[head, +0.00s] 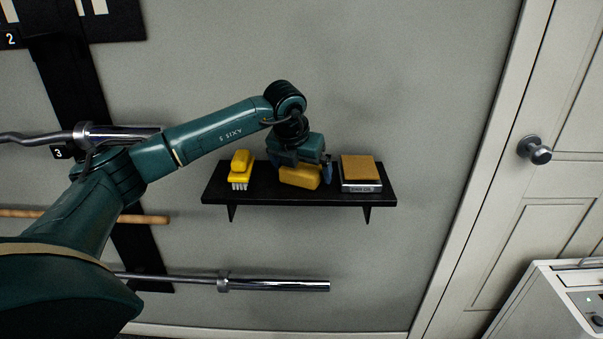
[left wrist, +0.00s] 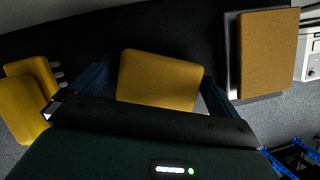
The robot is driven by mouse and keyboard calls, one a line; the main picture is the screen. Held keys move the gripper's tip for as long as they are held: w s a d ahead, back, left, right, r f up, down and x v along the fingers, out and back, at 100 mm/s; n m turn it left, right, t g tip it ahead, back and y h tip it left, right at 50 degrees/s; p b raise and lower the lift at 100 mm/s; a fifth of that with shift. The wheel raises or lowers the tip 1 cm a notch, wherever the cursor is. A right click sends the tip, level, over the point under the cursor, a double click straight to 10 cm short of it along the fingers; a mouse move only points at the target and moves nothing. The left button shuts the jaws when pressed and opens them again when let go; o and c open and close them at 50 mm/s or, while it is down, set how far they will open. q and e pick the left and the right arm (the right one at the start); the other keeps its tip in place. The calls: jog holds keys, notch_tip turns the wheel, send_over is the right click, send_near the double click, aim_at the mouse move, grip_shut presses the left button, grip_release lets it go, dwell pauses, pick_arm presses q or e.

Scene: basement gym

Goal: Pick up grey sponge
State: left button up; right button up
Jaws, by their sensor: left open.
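No grey sponge shows. A mustard-yellow sponge-like block (head: 300,177) lies on the black wall shelf (head: 285,197), between a brush and a flat-topped block. My left gripper (head: 302,168) is over it with the jaws open. In the left wrist view the yellow block (left wrist: 160,78) lies between the two spread fingers (left wrist: 155,90), with a gap on at least the left side. Contact with the fingers cannot be told. The gripper body hides the block's near part in the wrist view. My right gripper is in neither view.
A yellow brush (head: 240,168) with pale bristles stands left of the block. A tan-topped block on a grey base (head: 361,172) stands close on the right. Barbells (head: 270,285) hang on the wall rack at left. A white door (head: 560,150) is at right.

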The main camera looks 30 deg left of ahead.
aim_at(301, 166)
pick_arm(q)
jog(key=shift+c, duration=0.4)
jog(key=c, duration=0.9)
notch_tip(301, 166, up, 10)
jog(key=shift+r, duration=0.1)
jog(key=o, duration=0.5)
jog(key=c, duration=0.3)
